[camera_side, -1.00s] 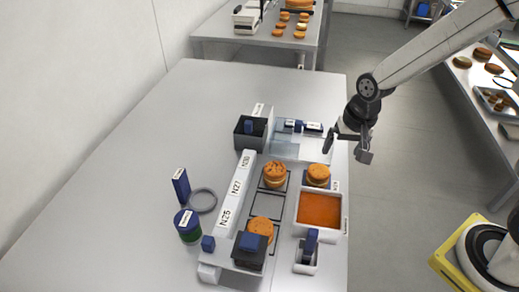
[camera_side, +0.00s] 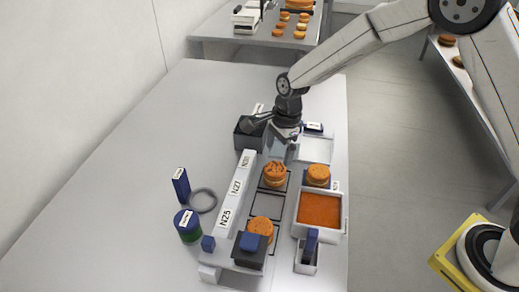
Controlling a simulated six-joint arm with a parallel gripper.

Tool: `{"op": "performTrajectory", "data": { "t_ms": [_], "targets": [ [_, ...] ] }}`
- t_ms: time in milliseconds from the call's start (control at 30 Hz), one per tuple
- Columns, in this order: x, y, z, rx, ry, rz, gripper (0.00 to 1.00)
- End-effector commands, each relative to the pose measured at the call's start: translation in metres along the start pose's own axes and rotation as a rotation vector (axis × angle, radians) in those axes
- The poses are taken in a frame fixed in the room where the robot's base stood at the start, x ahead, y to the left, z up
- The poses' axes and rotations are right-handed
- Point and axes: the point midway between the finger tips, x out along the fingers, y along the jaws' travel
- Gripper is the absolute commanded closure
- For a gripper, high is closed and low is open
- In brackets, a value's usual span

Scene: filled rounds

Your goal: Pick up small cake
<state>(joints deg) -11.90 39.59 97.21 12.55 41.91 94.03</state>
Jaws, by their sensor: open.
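Several small round orange-brown cakes sit by the station: one (camera_side: 275,175) with a patterned top in the upper square of a dark frame, one (camera_side: 317,176) to its right above the tray of orange filling, and one (camera_side: 260,229) at the lower end of the frame. My gripper (camera_side: 265,131) is open and empty, above the far end of the station. It is beyond the patterned cake in the picture and apart from it. It partly hides the dark box and the clear plate there.
A white labelled rail (camera_side: 236,190) runs left of the frame (camera_side: 267,206). The orange filling tray (camera_side: 320,210) is at right. A dark box (camera_side: 250,252) with a blue top stands at the near end. A grey ring (camera_side: 203,200) and blue containers lie left. The table's left side is clear.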

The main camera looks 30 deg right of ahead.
Motion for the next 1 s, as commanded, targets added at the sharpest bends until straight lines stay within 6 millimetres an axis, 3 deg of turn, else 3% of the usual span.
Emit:
{"op": "performTrajectory", "data": {
  "t_ms": [233, 500, 767, 1000],
  "targets": [
    [0.005, 0.0, 0.0, 0.004, 0.0, 0.001, 0.0],
    [0.024, 0.0, 0.0, 0.003, -0.001, 0.0, 0.0],
    [0.028, 0.0, 0.0, 0.002, -0.001, 0.0, 0.0],
    [0.047, 0.001, -0.002, 0.001, 0.0, 0.002, 0.0]
  ]
}}
